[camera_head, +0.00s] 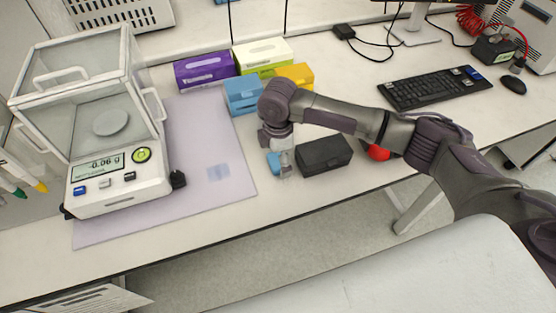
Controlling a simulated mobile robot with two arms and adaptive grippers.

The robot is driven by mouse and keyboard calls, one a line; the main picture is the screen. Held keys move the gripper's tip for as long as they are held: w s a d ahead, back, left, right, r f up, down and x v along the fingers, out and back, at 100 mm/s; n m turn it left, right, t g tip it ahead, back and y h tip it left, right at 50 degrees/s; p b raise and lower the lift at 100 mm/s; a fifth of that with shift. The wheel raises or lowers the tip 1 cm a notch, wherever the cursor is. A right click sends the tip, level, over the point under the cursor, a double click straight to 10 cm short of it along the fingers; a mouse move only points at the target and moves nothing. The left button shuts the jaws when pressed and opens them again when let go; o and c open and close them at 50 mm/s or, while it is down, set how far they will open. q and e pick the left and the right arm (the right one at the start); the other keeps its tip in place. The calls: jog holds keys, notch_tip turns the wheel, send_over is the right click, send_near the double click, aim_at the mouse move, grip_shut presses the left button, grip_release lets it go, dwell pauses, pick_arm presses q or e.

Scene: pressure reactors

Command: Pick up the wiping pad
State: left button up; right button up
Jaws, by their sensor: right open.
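A small blue object (273,163), which looks like the wiping pad, is on the white bench just right of the pale mat. My right gripper (284,172) points down right over and beside it and hides part of it. The jaws are open; whether they touch the pad or straddle it cannot be told. My left gripper is out of view.
A black box (325,156) stands close right of the gripper, with a red round object (379,152) beyond. Blue (242,94), yellow (295,76) and purple (204,70) boxes stand behind. A balance (108,180) is at left; a keyboard (435,87) is at right.

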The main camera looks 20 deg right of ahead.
jog(key=c, duration=1)
jog(key=shift+r, duration=0.1)
jog(key=shift+r, duration=0.6)
notch_tip(320, 180, up, 3)
jog(key=shift+f+b, duration=0.15)
jog(key=shift+b, duration=0.3)
jog(key=s+d+r, duration=0.5)
jog(key=s+r, duration=0.2)
jog(key=s, duration=0.3)
jog(key=shift+s+b, duration=0.3)
jog(key=shift+b, duration=0.15)
